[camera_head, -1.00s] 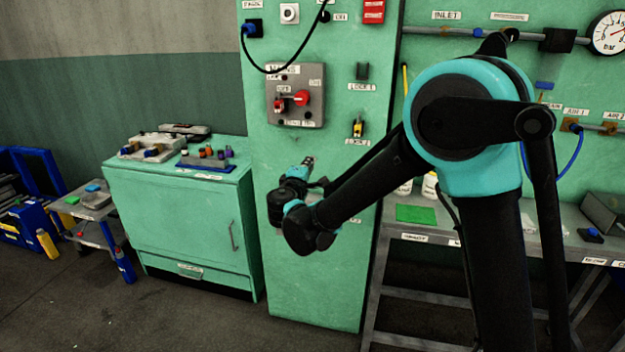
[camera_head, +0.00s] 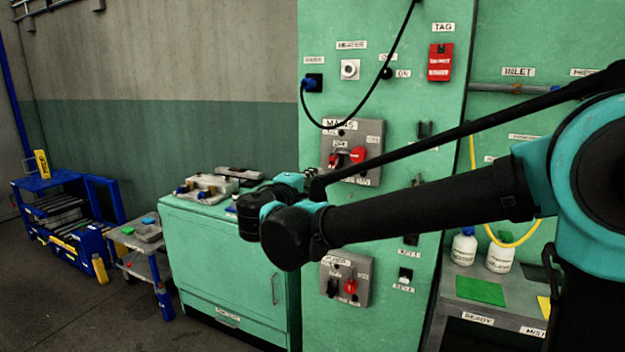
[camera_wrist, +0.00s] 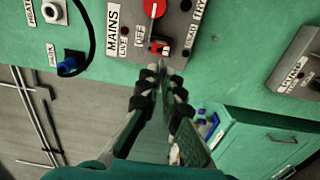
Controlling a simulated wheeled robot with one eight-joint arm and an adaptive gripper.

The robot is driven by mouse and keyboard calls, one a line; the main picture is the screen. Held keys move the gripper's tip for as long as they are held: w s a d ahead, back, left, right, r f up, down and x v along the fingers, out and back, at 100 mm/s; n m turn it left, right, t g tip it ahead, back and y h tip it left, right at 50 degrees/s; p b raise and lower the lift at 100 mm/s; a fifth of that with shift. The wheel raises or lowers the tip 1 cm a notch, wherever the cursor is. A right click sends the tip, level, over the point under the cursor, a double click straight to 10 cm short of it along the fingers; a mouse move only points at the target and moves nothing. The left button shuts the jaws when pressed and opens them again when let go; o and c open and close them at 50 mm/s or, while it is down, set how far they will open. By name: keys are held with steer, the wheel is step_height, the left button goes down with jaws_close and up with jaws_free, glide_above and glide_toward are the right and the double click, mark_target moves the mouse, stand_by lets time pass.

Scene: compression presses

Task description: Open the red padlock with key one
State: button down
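The red padlock (camera_head: 335,160) hangs at the left of the red knob on the grey MAINS panel (camera_head: 372,137). A red piece that looks like the same padlock (camera_wrist: 159,47) shows just beyond my fingertips in the wrist view. My gripper (camera_wrist: 163,72) points at it from below. Its two fingers converge with a narrow gap at the tips. I cannot make out a key between them, nor whether they touch the padlock. In the head view my arm hides most of the gripper. The dark KEY 1 holder (camera_head: 411,240) is on the green board; no key is discernible there.
The red MAINS knob (camera_head: 357,154) sits close beside the padlock. A black cable loops from the blue plug (camera_head: 313,84) above the panel. A second grey panel (camera_head: 345,279) is below. A green cabinet (camera_head: 237,261) with items on top stands left of the board.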

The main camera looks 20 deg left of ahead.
steer(key=shift+w+d, duration=0.15)
steer(key=shift+w, duration=1.3)
steer(key=shift+w+d, duration=0.15)
steer(key=shift+w, duration=1.3)
steer(key=shift+w+d, duration=0.1)
steer(key=shift+w, duration=1.2)
steer(key=c, duration=1.6)
jaws_free()
steer(key=shift+c, duration=0.2)
steer(key=s+a, duration=0.1)
steer(key=s, duration=1.1)
steer(key=shift+w, duration=0.1)
